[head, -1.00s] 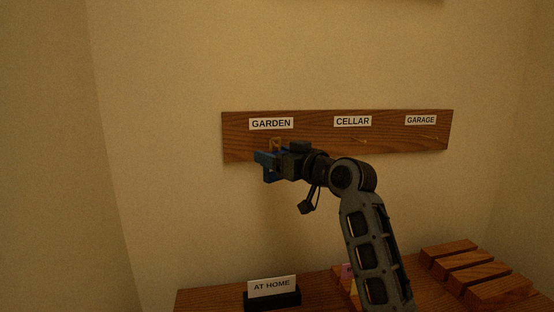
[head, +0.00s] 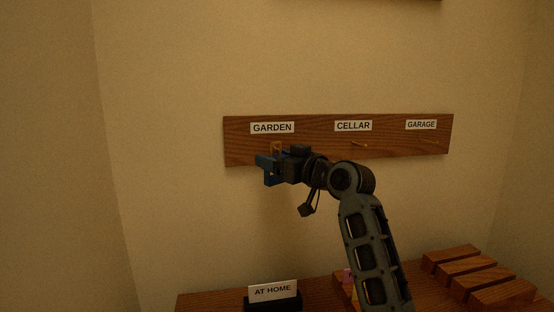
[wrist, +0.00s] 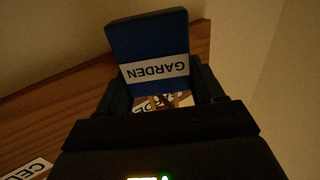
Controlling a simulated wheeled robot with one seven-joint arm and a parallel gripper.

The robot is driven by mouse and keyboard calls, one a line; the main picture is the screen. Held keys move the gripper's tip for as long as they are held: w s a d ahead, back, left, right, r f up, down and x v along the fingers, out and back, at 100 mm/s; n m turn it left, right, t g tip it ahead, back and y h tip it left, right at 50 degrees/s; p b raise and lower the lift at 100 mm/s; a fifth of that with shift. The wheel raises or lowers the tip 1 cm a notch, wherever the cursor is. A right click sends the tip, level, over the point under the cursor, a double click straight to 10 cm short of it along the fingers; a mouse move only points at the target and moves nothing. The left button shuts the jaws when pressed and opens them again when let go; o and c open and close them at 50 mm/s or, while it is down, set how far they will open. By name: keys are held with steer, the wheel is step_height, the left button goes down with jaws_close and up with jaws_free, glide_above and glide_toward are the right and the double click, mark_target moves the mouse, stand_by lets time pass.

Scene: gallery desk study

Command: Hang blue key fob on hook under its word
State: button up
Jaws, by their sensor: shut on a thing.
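The blue key fob (wrist: 148,40) bears a white label reading GARDEN, upside down in the wrist view. My gripper (head: 268,164) is shut on the fob, with a finger at each side of it in the wrist view (wrist: 163,92). The CELLAR hook (head: 359,144) and GARAGE hook (head: 431,141) show bare.
The wooden hook board (head: 315,145) is on the wall. Below, a wooden desk (head: 210,301) carries an AT HOME sign (head: 272,290) and slatted wooden blocks (head: 470,273) at the right. The wall around the board is clear.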

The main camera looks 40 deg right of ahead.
steer(key=shift+w+d, duration=0.15)
steer(key=shift+w, duration=0.1)
steer(key=o, duration=0.9)
steer(key=shift+o, duration=0.8)
steer(key=shift+s+f, duration=0.1)
steer(key=shift+s, duration=0.2)
steer(key=shift+o, duration=0.4)
steer(key=s+b, duration=0.1)
steer(key=s, duration=0.5)
steer(key=shift+s+a, duration=0.2)
steer(key=shift+a, duration=0.05)
steer(key=shift+s+a, duration=0.15)
steer(key=shift+s, duration=0.5)
steer(key=shift+s, duration=0.1)
